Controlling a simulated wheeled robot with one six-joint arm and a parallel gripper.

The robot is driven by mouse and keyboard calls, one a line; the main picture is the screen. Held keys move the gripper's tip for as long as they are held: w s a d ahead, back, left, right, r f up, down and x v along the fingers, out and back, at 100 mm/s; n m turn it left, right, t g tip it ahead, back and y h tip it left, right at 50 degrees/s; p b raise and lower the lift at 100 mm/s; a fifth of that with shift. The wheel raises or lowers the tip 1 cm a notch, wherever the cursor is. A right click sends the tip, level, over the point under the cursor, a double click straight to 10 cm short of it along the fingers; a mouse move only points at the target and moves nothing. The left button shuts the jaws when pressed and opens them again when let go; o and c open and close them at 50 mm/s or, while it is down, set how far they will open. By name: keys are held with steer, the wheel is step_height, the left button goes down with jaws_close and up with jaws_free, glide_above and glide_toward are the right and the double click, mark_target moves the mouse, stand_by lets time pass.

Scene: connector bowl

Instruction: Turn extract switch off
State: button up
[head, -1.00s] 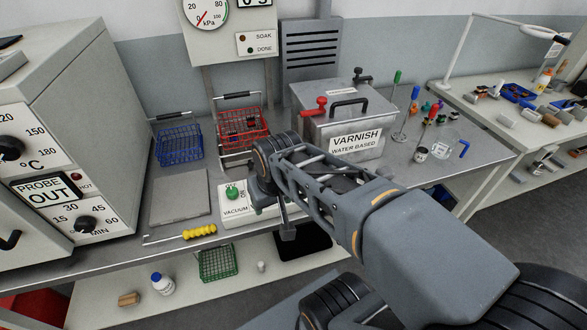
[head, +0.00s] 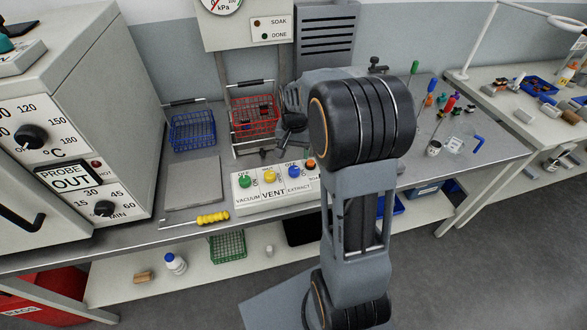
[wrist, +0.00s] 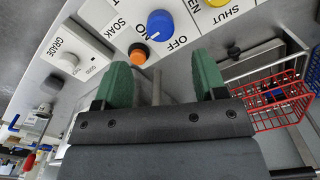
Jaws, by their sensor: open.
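The extract switch (head: 293,172) is a blue knob on the white control panel (head: 260,200), above the word EXTRACT. In the wrist view the blue knob (wrist: 160,25) lies ahead of my fingertips, roughly midway between them and apart from them. My gripper (wrist: 165,72) is open and empty, with two green finger pads. In the head view it is partly hidden by my arm, behind the panel near the red basket.
A green knob (head: 245,181), a yellow knob (head: 270,176) and an orange button (head: 310,164) sit beside the switch. A red wire basket (head: 254,117) stands behind, with a blue basket (head: 193,131) to its left. A yellow-handled tool (head: 212,218) lies at the bench edge.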

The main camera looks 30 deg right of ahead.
mark_target(294, 169)
step_height(294, 169, down, 8)
steer(key=shift+f, duration=0.25)
steer(key=shift+c, duration=0.3)
steer(key=c, duration=0.9)
steer(key=shift+o, duration=0.2)
